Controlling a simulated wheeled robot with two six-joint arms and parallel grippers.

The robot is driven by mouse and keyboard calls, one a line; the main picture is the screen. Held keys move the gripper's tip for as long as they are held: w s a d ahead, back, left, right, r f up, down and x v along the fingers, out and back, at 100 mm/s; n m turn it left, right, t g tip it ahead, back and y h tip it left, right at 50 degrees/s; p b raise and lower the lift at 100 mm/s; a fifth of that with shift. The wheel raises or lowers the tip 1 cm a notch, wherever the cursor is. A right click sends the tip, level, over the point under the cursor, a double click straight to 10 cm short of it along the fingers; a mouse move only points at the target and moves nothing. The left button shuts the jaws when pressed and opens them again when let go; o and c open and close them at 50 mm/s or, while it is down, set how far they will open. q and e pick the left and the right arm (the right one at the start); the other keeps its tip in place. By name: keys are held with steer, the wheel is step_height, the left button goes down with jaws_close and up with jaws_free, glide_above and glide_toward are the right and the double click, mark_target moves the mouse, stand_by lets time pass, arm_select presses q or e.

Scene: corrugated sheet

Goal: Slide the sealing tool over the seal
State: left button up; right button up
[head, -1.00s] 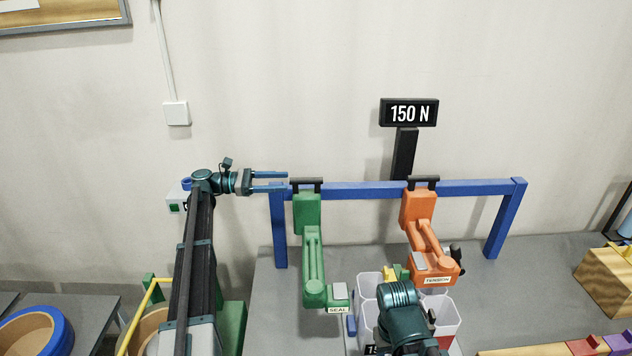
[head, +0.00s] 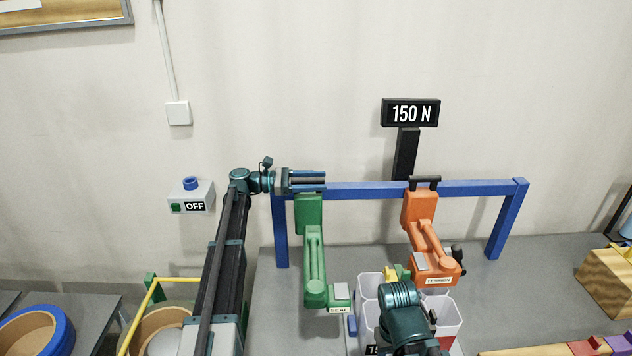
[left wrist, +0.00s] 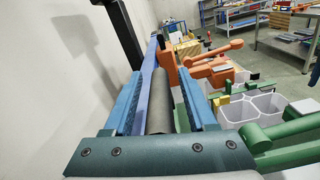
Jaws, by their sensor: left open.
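The green sealing tool (head: 315,270), marked SEAL, hangs from the blue rail (head: 370,190) in front of the wall. My left gripper (head: 322,181) is open at the tool's top, level with the rail, and covers its black hanger in the head view. In the left wrist view, a dark grey cylinder, likely the hanger's grip (left wrist: 182,119), lies between the two blue fingers (left wrist: 165,105) with gaps beside it. The tool's green arm (left wrist: 285,140) shows at right. No seal can be made out. A teal link of my right arm shows low centre; its gripper does not show.
The orange tensioning tool (head: 422,230) hangs further right on the rail. White bins (head: 445,318) stand below it. A 150 N display (head: 409,113) rises behind the rail. An OFF switch box (head: 191,198) is on the wall at left. A wooden block (head: 610,277) lies far right.

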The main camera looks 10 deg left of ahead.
arm_select(q)
jaws_close()
stand_by(1.3)
